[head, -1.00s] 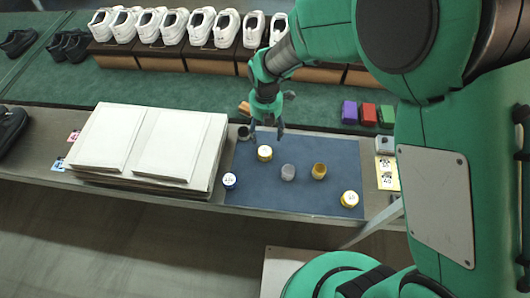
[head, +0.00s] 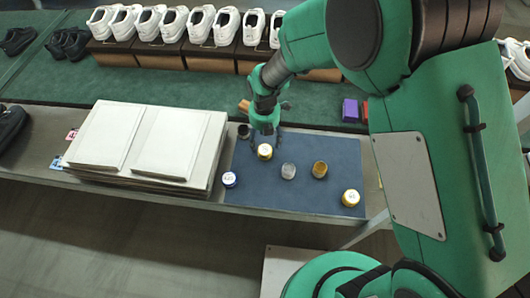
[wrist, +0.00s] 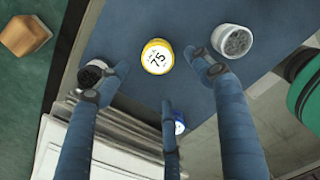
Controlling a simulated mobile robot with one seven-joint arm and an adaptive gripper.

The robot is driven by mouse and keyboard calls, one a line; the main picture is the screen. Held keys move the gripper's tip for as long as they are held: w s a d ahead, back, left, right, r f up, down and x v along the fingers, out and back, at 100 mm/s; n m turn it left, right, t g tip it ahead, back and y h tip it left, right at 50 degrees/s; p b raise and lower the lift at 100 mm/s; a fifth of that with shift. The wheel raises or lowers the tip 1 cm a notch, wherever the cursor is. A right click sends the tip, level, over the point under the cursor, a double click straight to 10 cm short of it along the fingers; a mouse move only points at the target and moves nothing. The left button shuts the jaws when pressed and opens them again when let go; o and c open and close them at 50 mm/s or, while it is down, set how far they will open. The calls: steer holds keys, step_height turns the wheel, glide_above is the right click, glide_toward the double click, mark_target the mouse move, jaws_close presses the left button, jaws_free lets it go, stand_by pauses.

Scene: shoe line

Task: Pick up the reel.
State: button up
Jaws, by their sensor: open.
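A yellow-rimmed reel with a white round label reading 75 (wrist: 157,57) stands upright on the blue mat; it also shows in the head view (head: 264,151). My gripper (head: 266,140) is just above it, pointing down. In the wrist view its three fingers (wrist: 163,82) are spread and empty, with the labelled reel near and between the two outer tips. I see no contact with it. A blue-rimmed labelled reel (head: 229,179) stands at the mat's left edge, and another yellow one (head: 350,198) at the right front. I cannot tell which of these the task means.
A grey-filled jar (head: 288,170) and an amber one (head: 319,169) stand on the mat (head: 300,198). A dark pot (head: 243,131) is close by the gripper, at the back left. Stacked white boards (head: 150,145) lie left of the mat. White shoes (head: 200,24) line the back.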

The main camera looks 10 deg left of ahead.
mark_target(265, 150)
steer(key=shift+f, duration=1.5)
steer(key=shift+w+f+b, duration=0.1)
steer(key=shift+f+b, duration=1.1)
steer(key=shift+f, duration=1.4)
steer(key=shift+c, duration=0.2)
steer(key=c, duration=1.2)
